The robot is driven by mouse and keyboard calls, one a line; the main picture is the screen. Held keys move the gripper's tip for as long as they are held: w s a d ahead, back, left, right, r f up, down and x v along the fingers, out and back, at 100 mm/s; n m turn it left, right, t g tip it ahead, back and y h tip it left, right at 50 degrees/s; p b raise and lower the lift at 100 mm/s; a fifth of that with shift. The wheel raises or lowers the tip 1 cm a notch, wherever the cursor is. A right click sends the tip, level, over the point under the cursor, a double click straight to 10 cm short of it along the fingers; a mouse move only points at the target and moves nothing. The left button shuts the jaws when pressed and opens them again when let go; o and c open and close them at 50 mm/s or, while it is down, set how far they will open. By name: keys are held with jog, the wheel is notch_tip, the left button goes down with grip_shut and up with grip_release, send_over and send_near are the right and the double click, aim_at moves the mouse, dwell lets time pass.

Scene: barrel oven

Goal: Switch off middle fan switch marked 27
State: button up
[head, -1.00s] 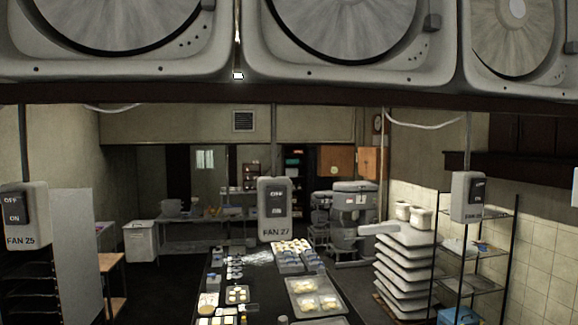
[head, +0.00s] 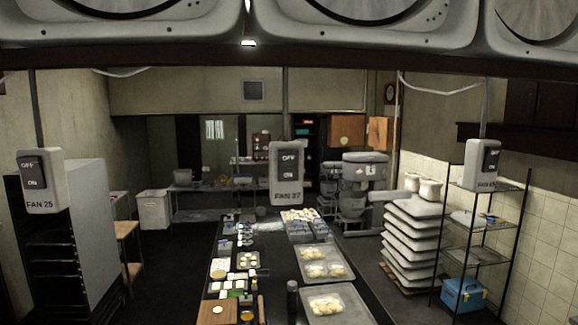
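The middle fan switch box, marked FAN 27 (head: 286,187), hangs from a conduit in the centre of the head view. It is light grey with a dark rocker (head: 288,164) that reads OFF above and ON below. Which half of the rocker is pressed in is too small to tell. Nothing touches the box. My gripper is not in view.
A FAN 25 switch box (head: 41,181) hangs at the left and another switch box (head: 482,165) at the right. Large fans (head: 370,30) line the top. Below stand a long dark table (head: 280,262) with trays, a wire shelf (head: 478,250) and stacked white trays (head: 411,245).

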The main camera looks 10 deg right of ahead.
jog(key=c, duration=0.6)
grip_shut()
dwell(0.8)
